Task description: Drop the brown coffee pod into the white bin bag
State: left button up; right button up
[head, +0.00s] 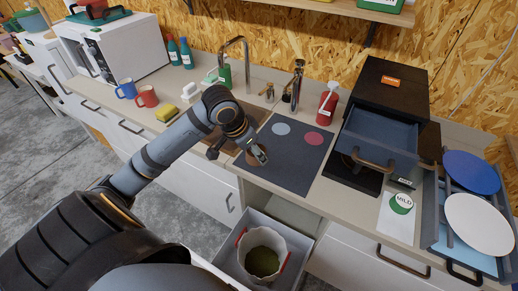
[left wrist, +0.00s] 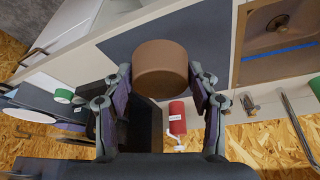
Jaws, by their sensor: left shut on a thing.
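A brown round coffee pod (left wrist: 160,68) sits between the fingers of my left gripper (left wrist: 160,78) in the left wrist view, gripped on both sides. In the head view my left gripper (head: 260,153) is over the left edge of the dark mat (head: 300,170), and the pod is hard to make out there. The white bin bag (head: 283,241) lines a bin in the open drawer below the counter front. Its mouth is open and something dark green lies inside. My right gripper is out of view.
A pale disc (head: 282,128) and a pinkish-red disc (head: 313,138) lie on the mat. A black box with an open drawer (head: 378,132) stands to the right, a red bottle (head: 327,104) behind. The sink tap (head: 240,60) rises behind my arm.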

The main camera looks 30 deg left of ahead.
aim_at(256, 261)
jog(key=k+l, duration=0.45)
jog(key=k, duration=0.15)
jog(key=k+l, duration=0.45)
jog(key=k, duration=0.15)
jog(key=k+l, duration=0.45)
jog(key=k, duration=0.1)
